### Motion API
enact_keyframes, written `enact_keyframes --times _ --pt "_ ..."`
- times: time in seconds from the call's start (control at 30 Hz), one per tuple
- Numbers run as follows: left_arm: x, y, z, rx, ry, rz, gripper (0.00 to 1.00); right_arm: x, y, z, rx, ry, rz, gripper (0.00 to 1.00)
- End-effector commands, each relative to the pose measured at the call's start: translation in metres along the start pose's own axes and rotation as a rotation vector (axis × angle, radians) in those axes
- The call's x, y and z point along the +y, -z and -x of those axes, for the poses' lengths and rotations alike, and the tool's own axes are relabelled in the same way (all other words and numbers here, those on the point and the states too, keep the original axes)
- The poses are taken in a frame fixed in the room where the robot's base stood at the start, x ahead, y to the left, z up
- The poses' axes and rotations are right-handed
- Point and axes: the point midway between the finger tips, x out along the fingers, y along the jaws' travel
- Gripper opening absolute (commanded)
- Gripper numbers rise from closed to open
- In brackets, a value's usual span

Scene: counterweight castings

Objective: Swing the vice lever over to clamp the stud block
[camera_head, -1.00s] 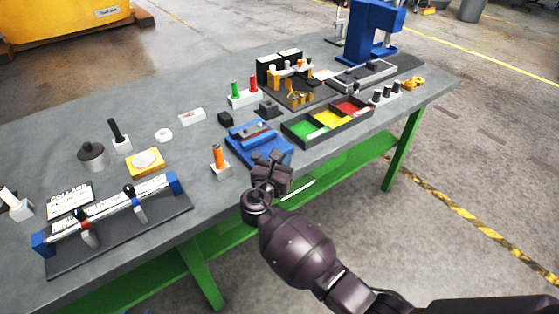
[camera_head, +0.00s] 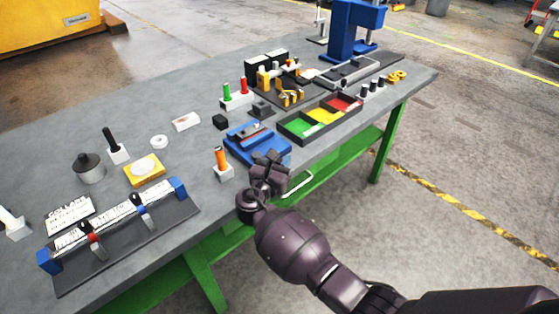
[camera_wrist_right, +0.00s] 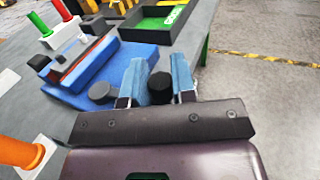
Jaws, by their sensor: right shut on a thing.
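The blue vice (camera_head: 242,150) sits near the table's front edge, with a dark bar and a thin red strip along its top. It also fills the left and middle of the right wrist view (camera_wrist_right: 120,62). My right gripper (camera_head: 270,160) is at the vice's front right corner. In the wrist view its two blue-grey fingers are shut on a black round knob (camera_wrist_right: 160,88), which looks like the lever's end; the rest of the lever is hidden. A dark grey round piece (camera_wrist_right: 100,92) lies just left of the fingers. I cannot clearly make out the stud block. My left gripper is not in view.
An orange peg in a white block (camera_head: 222,163) stands close left of the vice. A tray with green, yellow and red compartments (camera_head: 283,136) is close on its right. A pale thin bar (camera_head: 299,185) shows beside my wrist. The floor in front is open.

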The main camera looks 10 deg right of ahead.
Motion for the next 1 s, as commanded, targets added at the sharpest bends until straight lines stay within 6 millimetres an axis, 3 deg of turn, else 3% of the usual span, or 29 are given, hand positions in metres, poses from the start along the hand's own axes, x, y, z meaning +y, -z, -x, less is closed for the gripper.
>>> enact_keyframes --times 0.43,0.47,0.6,1.0 --pt "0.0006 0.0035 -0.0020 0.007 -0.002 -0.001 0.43 0.0005 0.0006 0.0010 0.002 0.000 -0.001 0.00" --pt "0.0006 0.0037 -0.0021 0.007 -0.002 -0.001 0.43 0.0005 0.0006 0.0011 0.002 0.000 -0.001 0.29" --pt "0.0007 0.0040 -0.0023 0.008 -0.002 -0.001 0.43 0.0004 0.0005 0.0008 0.002 0.000 -0.001 0.50" --pt "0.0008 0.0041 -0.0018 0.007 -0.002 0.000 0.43 -0.0005 0.0001 -0.0007 0.001 0.000 0.000 0.50"
